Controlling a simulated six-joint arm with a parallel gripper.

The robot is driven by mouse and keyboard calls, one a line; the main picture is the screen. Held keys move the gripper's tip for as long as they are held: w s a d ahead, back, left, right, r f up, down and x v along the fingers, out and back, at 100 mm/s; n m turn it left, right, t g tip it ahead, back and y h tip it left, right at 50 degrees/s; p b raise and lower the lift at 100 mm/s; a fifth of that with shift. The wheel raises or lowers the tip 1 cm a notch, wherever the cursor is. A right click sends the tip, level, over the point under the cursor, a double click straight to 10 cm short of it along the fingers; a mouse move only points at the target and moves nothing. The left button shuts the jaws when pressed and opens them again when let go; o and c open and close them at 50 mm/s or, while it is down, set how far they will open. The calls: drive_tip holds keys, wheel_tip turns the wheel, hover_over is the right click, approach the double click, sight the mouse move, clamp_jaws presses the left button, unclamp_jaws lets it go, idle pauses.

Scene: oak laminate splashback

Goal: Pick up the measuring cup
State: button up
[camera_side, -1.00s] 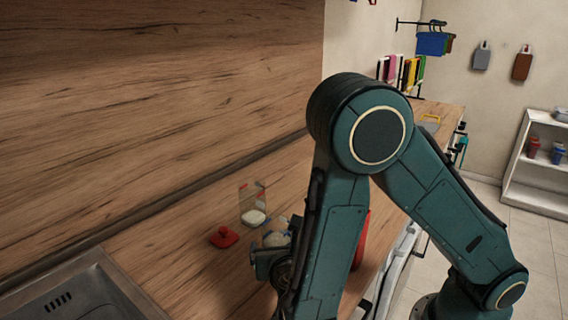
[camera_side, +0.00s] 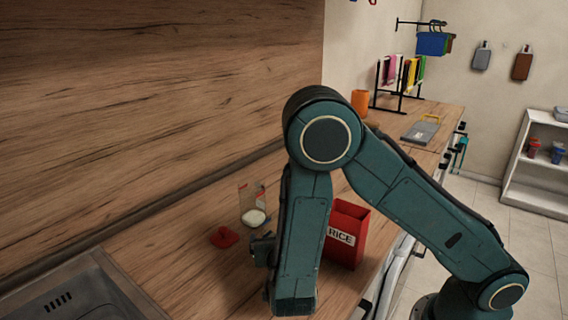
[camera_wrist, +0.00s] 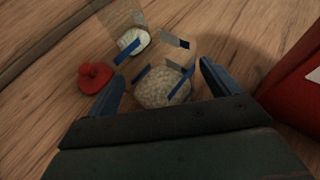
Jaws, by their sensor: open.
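In the wrist view, a see-through vessel with blue marks, seemingly the measuring cup (camera_wrist: 164,87), holds pale grains. It lies between the two fingers of my gripper (camera_wrist: 161,72), which are apart with gaps on both sides. Its clear walls are hard to make out. In the side view my gripper (camera_side: 263,248) is low over the counter, partly behind my arm, and the cup is hidden there. Another clear container (camera_side: 252,206) with red marks and white contents stands just beyond; it also shows in the wrist view (camera_wrist: 133,41).
A red lid-like piece (camera_side: 225,237) lies left of the gripper. A red box marked RICE (camera_side: 345,235) stands close on the right. A sink (camera_side: 75,295) is at the lower left. An orange cup (camera_side: 360,101), rack and grey board (camera_side: 421,131) are farther along the counter.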

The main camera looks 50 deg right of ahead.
idle(0.4)
drive_tip(key=c, duration=1.1)
drive_tip(key=shift+c, duration=0.2)
drive_tip(key=shift+r, duration=0.25)
wheel_tip(320, 180, up, 20)
drive_tip(key=shift+f, duration=0.2)
idle(0.5)
drive_tip(key=w+r+n+t+y, duration=0.1)
drive_tip(key=w+n+t+y, duration=0.2)
drive_tip(key=w, duration=1.1)
drive_tip(key=shift+w+d+r+n+t+y, duration=0.35)
drive_tip(key=shift+n+y, duration=0.45)
drive_tip(key=shift+y, duration=0.9)
